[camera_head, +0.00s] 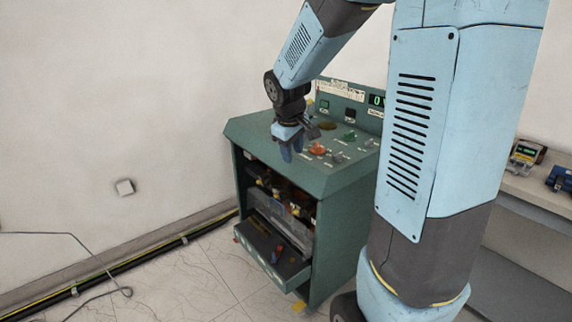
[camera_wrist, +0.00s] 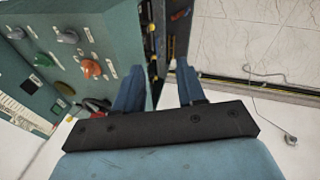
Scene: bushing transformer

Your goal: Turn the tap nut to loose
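A green control cabinet (camera_head: 345,215) stands near the wall with its front open. My gripper (camera_head: 290,152) hangs above the near edge of its top panel, fingers pointing down. In the wrist view my gripper (camera_wrist: 160,82) shows two blue fingers with a gap between them and nothing held. I cannot make out which part is the tap nut. Small parts inside the cabinet are partly dark.
A drawer (camera_head: 268,250) juts out low at the cabinet's front. A grey bench (camera_head: 535,185) with instruments stands at the right. A cable (camera_head: 90,270) lies on the floor at the left. The floor before the cabinet is otherwise mostly clear.

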